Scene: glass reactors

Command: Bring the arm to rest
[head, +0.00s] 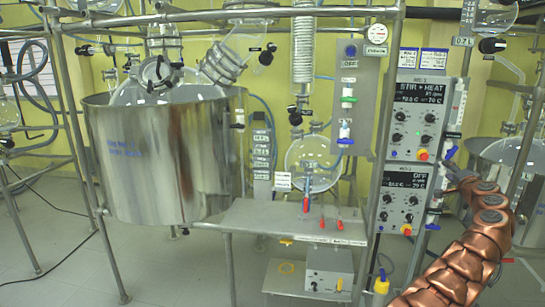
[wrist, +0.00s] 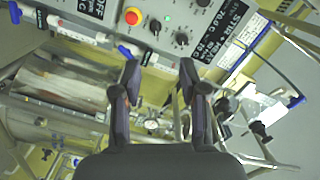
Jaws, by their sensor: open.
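My copper-coloured arm (head: 465,250) rises from the lower right of the head view, in front of the right side of the frame. Its far end reaches up beside the two control boxes, where the gripper is small and hard to make out. In the wrist view my gripper (wrist: 160,85) has its two dark fingers apart, with nothing between them. The upper control box (head: 420,115) reads "STIR + HEAT", and the lower control box (head: 403,198) reads "OFF". In the wrist view a control panel (wrist: 180,22) with knobs and a red button lies beyond the fingertips.
A large steel vessel (head: 165,155) stands in the frame at left. A round glass flask (head: 312,163) hangs above a metal shelf (head: 270,217). A metal post (head: 385,150) stands left of my arm. Open floor (head: 170,275) lies at the lower left.

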